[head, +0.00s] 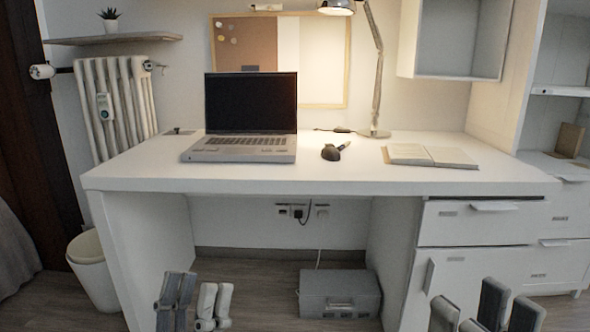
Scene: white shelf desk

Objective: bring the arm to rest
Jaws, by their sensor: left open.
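My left gripper (194,285) is at the bottom, left of centre, in the head view. Its grey fingers point up and stand apart, with nothing between them. It is in front of the desk, below the level of the desktop. My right gripper (468,302) is at the bottom right, in front of the drawers, partly cut off by the picture edge. Its fingers stand apart and no object shows between them. Both grippers appear clear of the white desk (330,186).
On the desk are a laptop (250,103), a small dark object (332,152), an open book (430,155) and a lamp (375,133). A grey box (340,292) sits on the floor underneath. A bin (88,250) stands left; drawers (475,222) are right.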

